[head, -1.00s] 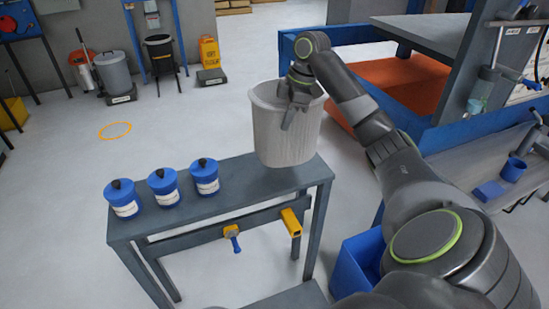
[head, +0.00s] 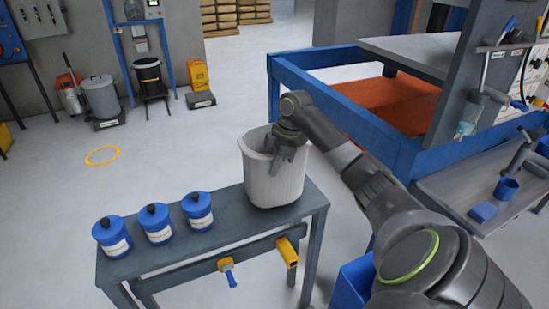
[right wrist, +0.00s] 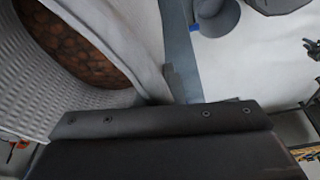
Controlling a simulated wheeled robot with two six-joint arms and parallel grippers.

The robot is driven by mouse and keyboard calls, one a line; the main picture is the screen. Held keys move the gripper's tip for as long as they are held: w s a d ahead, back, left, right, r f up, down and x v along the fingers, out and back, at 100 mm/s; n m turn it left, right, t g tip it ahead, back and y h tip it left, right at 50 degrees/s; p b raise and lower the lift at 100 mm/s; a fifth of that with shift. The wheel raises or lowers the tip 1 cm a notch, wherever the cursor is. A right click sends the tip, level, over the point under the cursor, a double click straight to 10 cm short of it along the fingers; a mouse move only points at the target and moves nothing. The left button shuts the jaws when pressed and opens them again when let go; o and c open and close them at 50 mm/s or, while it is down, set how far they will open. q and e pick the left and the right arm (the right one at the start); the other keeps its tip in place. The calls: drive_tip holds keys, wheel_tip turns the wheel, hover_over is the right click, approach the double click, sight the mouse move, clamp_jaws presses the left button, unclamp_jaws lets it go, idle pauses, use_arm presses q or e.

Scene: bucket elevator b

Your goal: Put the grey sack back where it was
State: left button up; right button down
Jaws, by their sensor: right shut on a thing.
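The grey sack (head: 272,180) is a pale, woven, open-topped sack at the right end of the grey bench (head: 190,245) in the head view. It is upright, and its base appears to meet the bench top; I cannot tell if it bears its weight there. My right gripper (head: 284,150) is shut on the sack's rim on its right side. In the right wrist view, the sack's woven wall (right wrist: 40,95) and brown lumps (right wrist: 75,55) inside it show at upper left. My left gripper is not in view.
Blue canisters (head: 158,224) stand on the bench, left of the sack. A yellow ring (head: 102,148) marks the open floor at left. A blue-framed bay (head: 340,62) with an orange bed stands behind at right. A blue bin (head: 352,285) is beside the bench.

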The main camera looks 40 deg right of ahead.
wheel_tip(320, 180, down, 2)
drive_tip(key=shift+f, duration=0.1)
drive_tip(key=c, duration=2)
unclamp_jaws()
drive_tip(key=shift+f, duration=0.15)
drive_tip(key=o, duration=0.4)
drive_tip(key=shift+s, duration=0.1)
drive_tip(key=shift+o, duration=0.2)
drive_tip(key=b+v, duration=0.2)
drive_tip(key=v, duration=1)
